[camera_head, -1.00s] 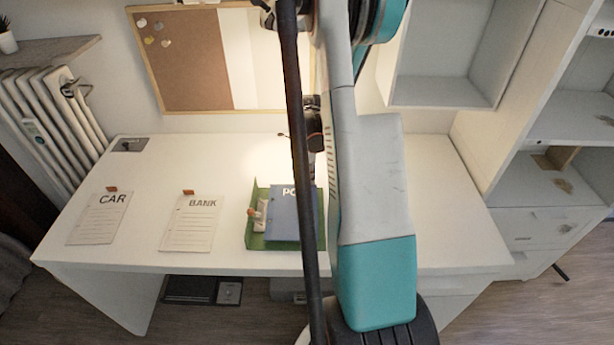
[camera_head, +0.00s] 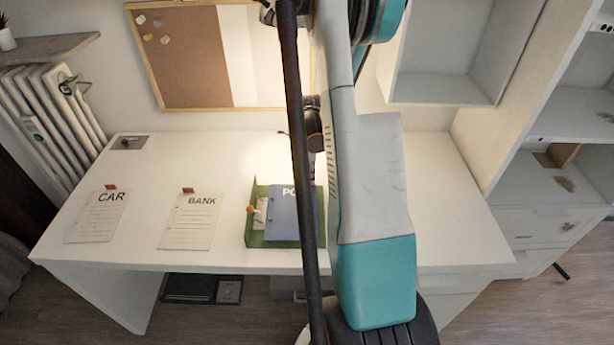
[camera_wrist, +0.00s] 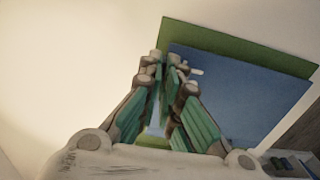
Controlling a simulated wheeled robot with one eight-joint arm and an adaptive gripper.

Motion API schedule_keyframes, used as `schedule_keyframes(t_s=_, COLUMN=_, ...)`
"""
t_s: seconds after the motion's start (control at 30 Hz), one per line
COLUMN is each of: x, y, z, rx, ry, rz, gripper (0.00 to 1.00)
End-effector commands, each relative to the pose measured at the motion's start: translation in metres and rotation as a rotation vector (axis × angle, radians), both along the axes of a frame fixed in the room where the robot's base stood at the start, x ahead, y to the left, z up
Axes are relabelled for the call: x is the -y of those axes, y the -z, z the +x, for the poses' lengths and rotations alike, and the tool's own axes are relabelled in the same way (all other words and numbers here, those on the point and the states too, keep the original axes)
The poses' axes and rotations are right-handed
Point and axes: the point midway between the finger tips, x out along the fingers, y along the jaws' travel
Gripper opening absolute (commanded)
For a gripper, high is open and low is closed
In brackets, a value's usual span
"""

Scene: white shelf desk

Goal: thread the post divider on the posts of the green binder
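The green binder (camera_head: 253,238) lies open on the desk in the head view, with a metal mechanism and a red-tipped lever (camera_head: 251,210) at its left side. The blue post divider (camera_head: 284,222), lettered "PO…", is over the binder, its holed left edge just right of the mechanism. I cannot tell whether its holes are on the posts. In the wrist view, the divider (camera_wrist: 245,95) overlaps the binder (camera_wrist: 215,38). My gripper (camera_wrist: 170,75) has its fingers closed together at the divider's edge and appears to pinch it. My arm hides the gripper in the head view.
Sheets marked CAR (camera_head: 97,217) and BANK (camera_head: 188,222) lie on the white desk (camera_head: 150,185) to the left. A cork board (camera_head: 190,60) hangs on the wall behind. Shelves (camera_head: 565,110) stand at the right. The desk's back left is mostly clear.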

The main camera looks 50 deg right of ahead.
Motion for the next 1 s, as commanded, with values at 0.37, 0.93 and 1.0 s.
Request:
schedule_keyframes(t_s=0.37, x=0.0000, y=0.0043, z=0.0000, rx=0.000, ry=0.000, rz=0.000, gripper=0.00)
schedule_keyframes(t_s=0.93, x=0.0000, y=0.0043, z=0.0000, rx=0.000, ry=0.000, rz=0.000, gripper=0.28)
schedule_keyframes(t_s=1.0, x=0.0000, y=0.0043, z=0.0000, rx=0.000, ry=0.000, rz=0.000, gripper=0.28)
